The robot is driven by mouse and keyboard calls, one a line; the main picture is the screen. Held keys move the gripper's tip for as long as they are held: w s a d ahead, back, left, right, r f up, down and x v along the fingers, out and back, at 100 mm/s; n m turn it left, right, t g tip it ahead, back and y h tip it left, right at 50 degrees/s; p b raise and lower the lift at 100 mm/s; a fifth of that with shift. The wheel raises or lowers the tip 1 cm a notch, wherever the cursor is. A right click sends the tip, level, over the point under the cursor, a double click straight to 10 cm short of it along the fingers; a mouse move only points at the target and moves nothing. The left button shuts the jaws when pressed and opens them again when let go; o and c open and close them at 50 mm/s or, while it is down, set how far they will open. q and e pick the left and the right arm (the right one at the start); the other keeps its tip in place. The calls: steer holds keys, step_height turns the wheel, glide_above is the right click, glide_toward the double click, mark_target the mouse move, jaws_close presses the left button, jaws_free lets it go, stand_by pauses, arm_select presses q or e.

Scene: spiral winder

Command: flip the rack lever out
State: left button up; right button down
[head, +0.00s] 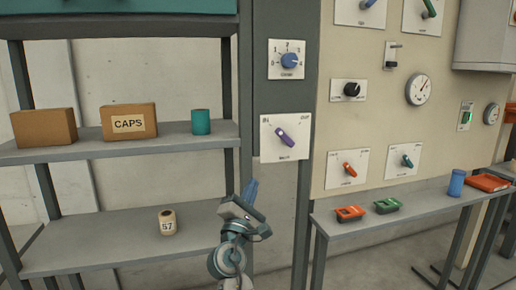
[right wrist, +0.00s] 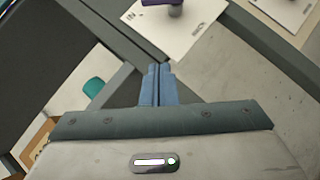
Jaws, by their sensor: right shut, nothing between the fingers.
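A purple lever (head: 285,138) sits on a white labelled plate (head: 270,151) on the dark post beside the shelf rack. Its handle slants toward the upper left; the small lettering is hard to read. In the right wrist view part of the purple lever (right wrist: 176,10) shows at the top edge, on its plate (right wrist: 178,36). My right gripper (head: 250,187) is below and left of the lever, apart from it. Its blue fingers (right wrist: 158,71) are closed together with nothing between them. My left gripper is not in view.
A blue dial (head: 289,61) is above the lever. The shelf at left holds two boxes, one marked CAPS (head: 129,122), a teal can (head: 201,122) and a cream container (head: 168,222). An orange knob (head: 349,169) is to the right, above a narrow bench (head: 400,211).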

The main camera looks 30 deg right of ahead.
mark_target(285, 138)
steer(key=shift+h, duration=0.4)
steer(key=w+d+r+p, duration=0.1)
steer(key=d+r+p, duration=0.1)
steer(key=d+r, duration=0.1)
steer(key=w+d+r+p, duration=0.2)
steer(key=d+r, duration=0.1)
steer(key=w+d+r+p, duration=0.1)
steer(key=d+r+p, duration=0.2)
steer(key=shift+w+d+r, duration=0.1)
steer(key=shift+w+d, duration=0.05)
steer(key=shift+w, duration=0.1)
